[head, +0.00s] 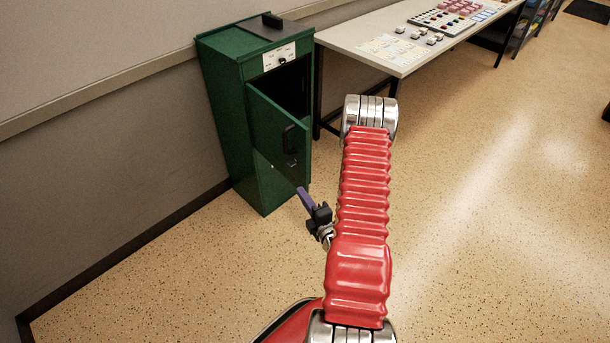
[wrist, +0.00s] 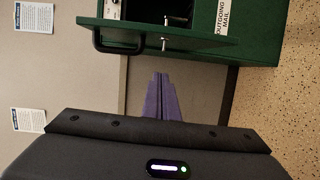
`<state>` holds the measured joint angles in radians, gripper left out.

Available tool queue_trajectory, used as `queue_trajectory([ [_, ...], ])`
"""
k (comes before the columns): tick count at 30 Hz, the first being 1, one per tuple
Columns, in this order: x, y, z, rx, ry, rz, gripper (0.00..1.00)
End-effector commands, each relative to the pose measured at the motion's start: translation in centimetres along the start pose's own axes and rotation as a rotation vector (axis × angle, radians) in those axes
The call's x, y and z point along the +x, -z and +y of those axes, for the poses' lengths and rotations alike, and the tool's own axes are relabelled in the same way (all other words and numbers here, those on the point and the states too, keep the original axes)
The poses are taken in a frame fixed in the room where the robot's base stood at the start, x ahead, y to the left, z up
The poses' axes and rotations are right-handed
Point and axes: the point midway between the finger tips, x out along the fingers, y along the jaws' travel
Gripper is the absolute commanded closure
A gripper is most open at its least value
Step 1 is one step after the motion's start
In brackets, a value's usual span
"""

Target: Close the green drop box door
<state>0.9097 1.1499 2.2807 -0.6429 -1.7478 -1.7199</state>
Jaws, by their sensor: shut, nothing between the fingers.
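The green drop box (head: 222,115) stands against the wall in the head view. Its green door (head: 266,128) is partly open, and a dark gap shows behind it at the upper right. A black handle (head: 289,142) sits on the door's front. My gripper (head: 300,190) is shut and empty, its purple fingers near the door's lower edge in the picture. In the wrist view the fingers (wrist: 162,85) point toward the door (wrist: 190,40), seen nearly edge-on, with the handle (wrist: 115,45) left of them. A gap shows between fingertips and door; I see no contact.
A table (head: 345,37) with papers and small items stands right of the box. The wall (head: 90,150) is on the left. Speckled floor (head: 480,200) is clear to the right. An "OUTGOING MAIL" label (wrist: 222,17) shows on the box side in the wrist view.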

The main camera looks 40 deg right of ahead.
Motion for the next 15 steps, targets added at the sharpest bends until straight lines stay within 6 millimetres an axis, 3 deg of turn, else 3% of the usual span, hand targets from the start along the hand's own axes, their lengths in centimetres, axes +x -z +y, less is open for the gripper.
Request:
queue_trajectory([
  [6, -1.9, -0.6, -1.0, -0.02, -0.052, -0.029, 1.0],
  [15, -2.0, -0.6, -1.0, -0.023, -0.057, -0.031, 1.0],
])
